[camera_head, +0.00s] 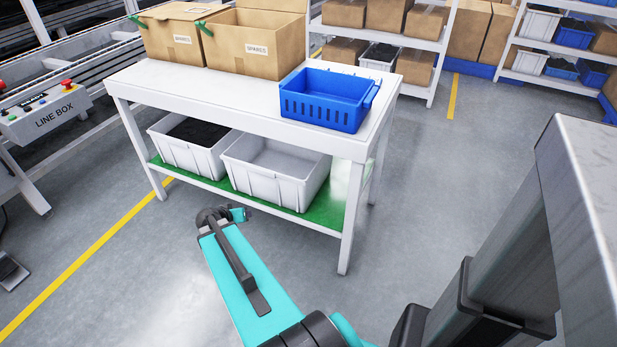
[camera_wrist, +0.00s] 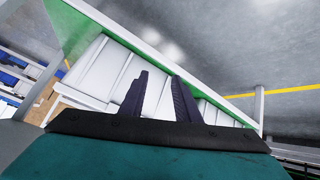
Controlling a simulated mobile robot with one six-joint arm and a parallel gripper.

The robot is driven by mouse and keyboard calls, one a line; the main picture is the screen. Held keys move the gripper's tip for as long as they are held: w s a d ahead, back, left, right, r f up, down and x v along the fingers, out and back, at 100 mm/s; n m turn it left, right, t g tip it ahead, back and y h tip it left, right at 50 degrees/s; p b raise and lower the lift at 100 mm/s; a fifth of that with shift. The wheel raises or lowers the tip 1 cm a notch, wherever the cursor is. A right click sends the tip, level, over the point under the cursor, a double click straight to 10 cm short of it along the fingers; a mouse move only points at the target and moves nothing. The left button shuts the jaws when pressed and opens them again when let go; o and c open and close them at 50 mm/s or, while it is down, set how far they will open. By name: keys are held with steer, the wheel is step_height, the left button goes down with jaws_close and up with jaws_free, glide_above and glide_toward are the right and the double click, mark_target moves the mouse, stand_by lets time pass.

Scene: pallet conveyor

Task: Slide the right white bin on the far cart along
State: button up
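The right white bin (camera_head: 265,178) stands on the green lower shelf (camera_head: 327,207) of the white cart (camera_head: 225,103). It looks empty, and bare green shelf lies to its right. A left white bin (camera_head: 183,152) with dark contents stands close beside it. My gripper (camera_head: 240,213) is low at the shelf's front edge, just in front of the right bin. In the wrist view my two dark fingers (camera_wrist: 160,77) are apart, with nothing seen between them but ribbed white bin wall (camera_wrist: 100,66) beyond. Whether the fingertips touch the bin cannot be told.
A blue basket (camera_head: 325,98) and two cardboard boxes (camera_head: 255,42) stand on the cart's top. The cart's front right leg (camera_head: 350,225) is near the shelf's end. A line box (camera_head: 45,112) is at the left. The floor in front is clear.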

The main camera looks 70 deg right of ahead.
mark_target(321, 167)
steer(key=s+d+r+m+h+b, duration=0.2)
steer(key=d+r, duration=0.1)
steer(key=d, duration=0.4)
steer(key=s+d+r+m+h+b, duration=0.1)
steer(key=d+r+b, duration=0.1)
steer(key=d+r, duration=0.35)
steer(key=s+d+m+b, duration=0.1)
steer(key=s+d, duration=0.3)
steer(key=s+d+m+g+h+b, duration=0.1)
steer(key=s+d+b, duration=0.1)
steer(key=s+d, duration=0.2)
steer(key=s+d+m+b, duration=0.1)
steer(key=s+d+b, duration=0.1)
steer(key=s+d, duration=0.2)
steer(key=shift+s+r+g+h, duration=0.35)
steer(key=shift+s+g+h, duration=0.05)
steer(key=shift+s, duration=0.1)
steer(key=shift+b+x, duration=0.65)
steer(key=shift+x, duration=6.25)
steer(key=shift+c, duration=0.4)
jaws_close()
steer(key=shift+s, duration=0.1)
